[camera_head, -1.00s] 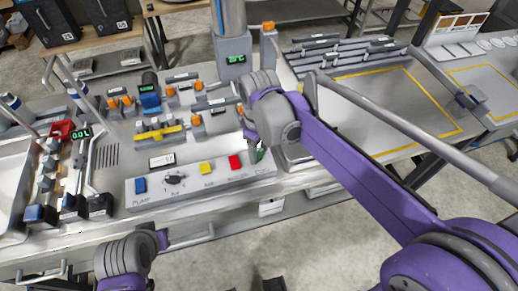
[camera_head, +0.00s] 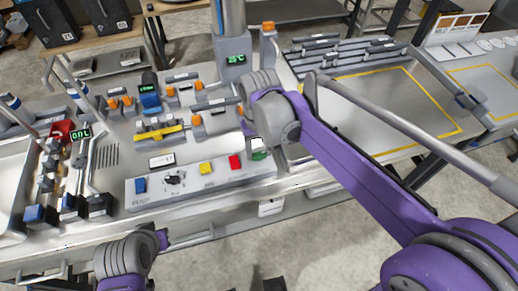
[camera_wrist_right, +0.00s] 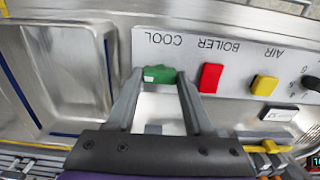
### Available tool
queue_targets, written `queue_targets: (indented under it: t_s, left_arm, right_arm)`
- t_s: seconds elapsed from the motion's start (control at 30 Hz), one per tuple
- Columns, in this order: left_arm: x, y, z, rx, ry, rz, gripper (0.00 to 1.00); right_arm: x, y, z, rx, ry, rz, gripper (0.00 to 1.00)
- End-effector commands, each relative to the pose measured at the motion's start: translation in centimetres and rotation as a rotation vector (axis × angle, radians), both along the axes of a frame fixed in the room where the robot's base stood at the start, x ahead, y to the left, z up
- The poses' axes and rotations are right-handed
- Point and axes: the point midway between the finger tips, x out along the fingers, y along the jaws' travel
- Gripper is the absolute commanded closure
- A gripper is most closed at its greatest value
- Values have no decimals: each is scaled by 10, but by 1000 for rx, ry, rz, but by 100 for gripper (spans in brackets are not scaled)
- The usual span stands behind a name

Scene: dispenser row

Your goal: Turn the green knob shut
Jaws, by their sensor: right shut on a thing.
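The green knob (camera_wrist_right: 159,74) sits on the sloped control panel under the label COOL. In the right wrist view its long side runs across the picture, roughly along the line of labels. My right gripper (camera_wrist_right: 158,78) has one finger at each end of the knob and is shut on it. In the head view the green knob (camera_head: 259,154) shows only in part, at the panel's right end, below my right wrist. My right wrist hides most of my right gripper there.
Beside the green knob are a red knob (camera_wrist_right: 210,77) under BOILER and a yellow knob (camera_wrist_right: 264,85) under AIR. A black dial (camera_head: 174,178) and a blue knob (camera_head: 140,185) are further left on the panel. Valves and pipes stand behind it. The yellow-outlined area (camera_head: 345,100) is mostly clear.

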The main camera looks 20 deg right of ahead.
Motion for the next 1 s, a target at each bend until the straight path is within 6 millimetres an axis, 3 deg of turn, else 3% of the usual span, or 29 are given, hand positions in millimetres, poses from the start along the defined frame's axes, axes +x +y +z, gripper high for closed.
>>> queue_targets:
  t_s: [0.5, 0.53, 0.6, 0.7, 1.0]
  left_arm:
    - [0, 0, 0, 0, 0, 0, 100]
    - [0, 0, 0, 0, 0, 0, 100]
    - [0, 0, 0, 0, 0, 0, 100]
    - [0, 0, 0, 0, 0, 0, 100]
    - [0, 0, 0, 0, 0, 0, 100]
  right_arm:
    - [0, 0, 0, 0, 0, -20, 100]
    - [0, 0, 0, 0, 0, -20, 44]
    - [0, 0, 0, 0, 0, -20, 31]
    - [0, 0, 0, 0, 0, -19, 18]
    - [0, 0, 2, 0, 0, -18, 18]
